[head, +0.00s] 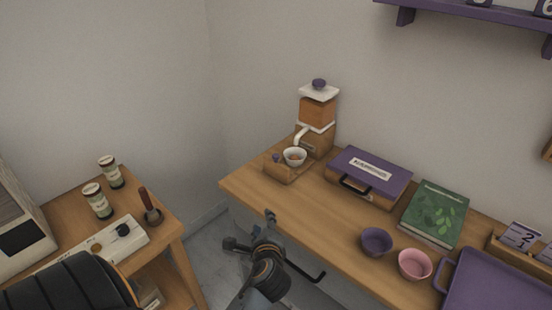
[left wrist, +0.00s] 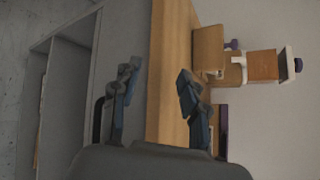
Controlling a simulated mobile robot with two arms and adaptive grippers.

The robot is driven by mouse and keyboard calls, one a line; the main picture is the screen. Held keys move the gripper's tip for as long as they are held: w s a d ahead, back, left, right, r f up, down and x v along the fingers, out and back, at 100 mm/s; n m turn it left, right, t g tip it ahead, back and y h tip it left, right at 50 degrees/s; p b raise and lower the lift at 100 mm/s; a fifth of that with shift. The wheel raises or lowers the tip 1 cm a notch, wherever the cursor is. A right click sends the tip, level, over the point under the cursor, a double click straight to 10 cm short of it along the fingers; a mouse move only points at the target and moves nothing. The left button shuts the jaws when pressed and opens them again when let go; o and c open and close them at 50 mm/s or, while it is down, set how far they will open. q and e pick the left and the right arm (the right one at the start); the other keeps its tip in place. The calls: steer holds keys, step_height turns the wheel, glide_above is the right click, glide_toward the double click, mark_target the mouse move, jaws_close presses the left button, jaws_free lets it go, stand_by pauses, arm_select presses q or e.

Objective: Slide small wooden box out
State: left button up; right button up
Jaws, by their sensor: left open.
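A small wooden box (head: 277,173) with a purple knob sits on the wooden counter (head: 240,183) in front of the coffee grinder (head: 318,110). A white bowl (head: 295,157) sits at its right end, below the grinder's spout. In the left wrist view the wooden box (left wrist: 208,47) shows beside the grinder (left wrist: 262,66), with the picture turned sideways. My left gripper (head: 251,230) is open and empty in front of the counter's front edge, apart from the box. Its spread fingers also show in the left wrist view (left wrist: 158,82). My right gripper is out of view.
A purple-lidded case (head: 385,168), a green book (head: 435,213), a purple bowl (head: 376,241), a pink bowl (head: 415,264) and a purple tray (head: 500,288) stand to the right. A side table (head: 165,237) with jars is at left, across a floor gap.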

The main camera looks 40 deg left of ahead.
mark_target(276, 160)
arm_select(q)
steer(key=w+r+m+t, duration=0.1)
steer(key=w+r+m, duration=0.1)
steer(key=m, duration=0.1)
steer(key=w+r+m+t+y, duration=0.1)
steer(key=w+r+m, duration=0.1)
steer(key=m, duration=0.1)
steer(key=w+r+m+t+y, duration=0.1)
steer(key=w+r+m, duration=0.1)
steer(key=w+m, duration=0.1)
steer(key=shift+a+r+m, duration=0.25)
steer(key=shift+r+m, duration=0.05)
steer(key=shift+m, duration=0.3)
steer(key=shift+w+r+m+t+y, duration=0.2)
steer(key=shift+w+m+t+y, duration=0.1)
steer(key=shift+m, duration=0.1)
steer(key=shift+w+r, duration=0.1)
steer(key=shift+w, duration=0.1)
steer(key=x, duration=1.3)
steer(key=shift+w+a+p, duration=0.15)
steer(key=shift+p, duration=0.2)
steer(key=shift+c, duration=0.5)
jaws_close()
